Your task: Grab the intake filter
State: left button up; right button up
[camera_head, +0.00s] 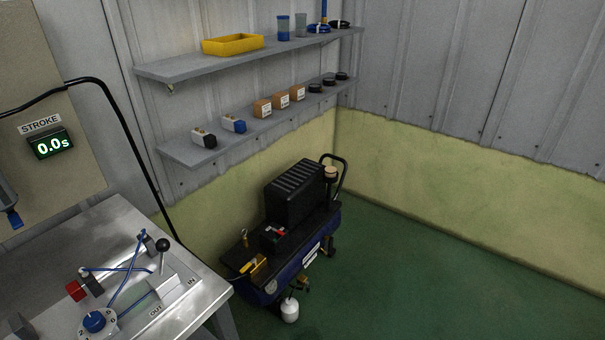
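No part is labelled as the intake filter. A small round part with a tan top (330,173) stands on the right end of the compressor (292,205), beside its handle, and may be the intake filter. Several black round parts (328,81) lie at the right end of the lower shelf; I cannot tell whether any is a filter. Neither of my grippers is in view.
The compressor stands on the green floor (430,270), with free floor to its right. A metal bench (205,262) with valves and blue tubing is at lower left. The upper shelf (185,68) holds a yellow tray (233,45); the lower shelf (190,155) holds small boxes (262,108).

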aim_at(330, 171)
jog(key=i+l+u, duration=0.6)
jog(key=l+u, duration=0.2)
jog(key=l, duration=0.1)
